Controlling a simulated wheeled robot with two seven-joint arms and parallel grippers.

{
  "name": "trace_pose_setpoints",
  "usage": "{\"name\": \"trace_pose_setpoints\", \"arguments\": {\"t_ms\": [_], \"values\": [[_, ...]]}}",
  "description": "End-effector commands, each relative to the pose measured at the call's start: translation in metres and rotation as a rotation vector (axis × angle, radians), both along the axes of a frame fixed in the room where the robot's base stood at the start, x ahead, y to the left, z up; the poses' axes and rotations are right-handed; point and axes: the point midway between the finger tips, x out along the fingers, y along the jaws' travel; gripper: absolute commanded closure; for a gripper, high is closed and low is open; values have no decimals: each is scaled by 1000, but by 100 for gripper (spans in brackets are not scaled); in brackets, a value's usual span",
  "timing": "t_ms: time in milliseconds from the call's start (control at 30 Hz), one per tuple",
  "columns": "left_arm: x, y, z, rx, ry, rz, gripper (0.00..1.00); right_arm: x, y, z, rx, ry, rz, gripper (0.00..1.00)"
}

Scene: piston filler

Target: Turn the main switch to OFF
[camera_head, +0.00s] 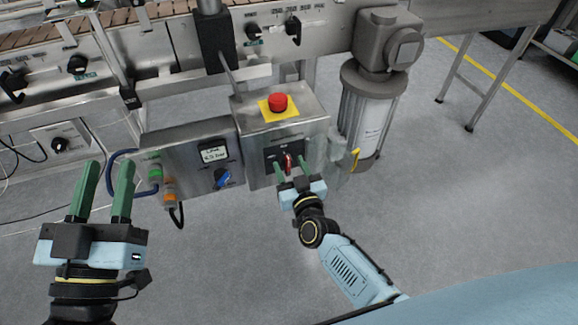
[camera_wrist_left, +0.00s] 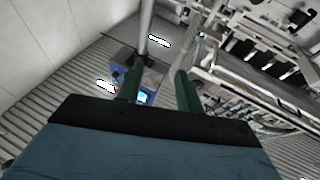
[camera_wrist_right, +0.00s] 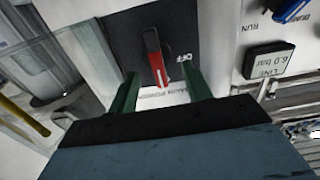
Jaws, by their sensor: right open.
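The main switch is a red handle (camera_head: 287,162) on a black plate on the grey box's front. In the right wrist view the handle (camera_wrist_right: 156,58) stands nearly upright in the picture, with the word OFF to its right. My right gripper (camera_head: 292,172) is open just in front of the switch. Its green fingertips (camera_wrist_right: 160,82) lie either side of the handle's lower end; I cannot tell whether they touch it. My left gripper (camera_head: 107,168) is open and empty, away from the switch at the left; its fingers also show in the left wrist view (camera_wrist_left: 157,78).
A red emergency button (camera_head: 278,101) on a yellow plate sits on top of the switch box. Left of it is a panel with a pressure display (camera_head: 213,154) and a blue knob (camera_head: 222,178). A motor cylinder (camera_head: 367,115) stands close at the right. The floor in front is clear.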

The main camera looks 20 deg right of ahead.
Motion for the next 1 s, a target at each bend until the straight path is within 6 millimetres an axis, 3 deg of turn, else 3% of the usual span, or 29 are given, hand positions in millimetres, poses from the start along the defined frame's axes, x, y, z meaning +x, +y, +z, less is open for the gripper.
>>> {"name": "trace_pose_setpoints", "arguments": {"t_ms": [200,567,900,1000], "values": [[-7,-1,16,-35,-104,-7,64,11,1,0,3,0,0,51],[-8,-1,20,-43,-127,-8,64,13,0,0,2,0,0,51],[-8,-1,20,-42,-127,-8,64,13,0,0,1,0,0,93],[-8,-1,20,-42,-127,-8,64,13,1,0,0,0,0,93]]}}
